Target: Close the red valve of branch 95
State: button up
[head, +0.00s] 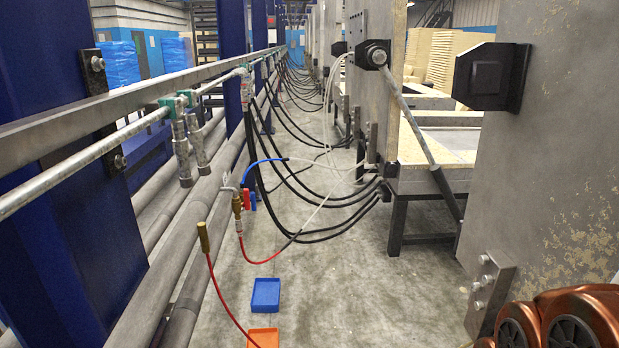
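A small red valve handle (247,199) shows left of centre, beside a brass fitting (237,205) hung below the pipe rail. The handle looks roughly upright; its exact setting is too small to tell. A blue valve handle (253,202) sits right against it on the right. A red hose (262,259) runs down from the brass fitting and a blue hose (262,163) leaves near its top. No branch number is readable. My gripper is not in view; copper-coloured, black-ringed parts at the bottom right look like my arm.
A brass-ended red hose (204,238) stands nearer, left of the valves. A blue tray (265,296) and an orange tray (262,338) lie on the floor. Black hoses (320,235) sag across the aisle. Grey mould panels (545,190) stand right; a steel rail (110,100) runs left.

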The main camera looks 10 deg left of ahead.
aim_at(246, 204)
jog(key=z, duration=0.15)
jog(key=i, duration=1.55)
jog(key=u, duration=1.05)
jog(key=i, duration=0.8)
jog(key=u, duration=1.25)
jog(key=i, duration=0.2)
jog(key=u, duration=0.1)
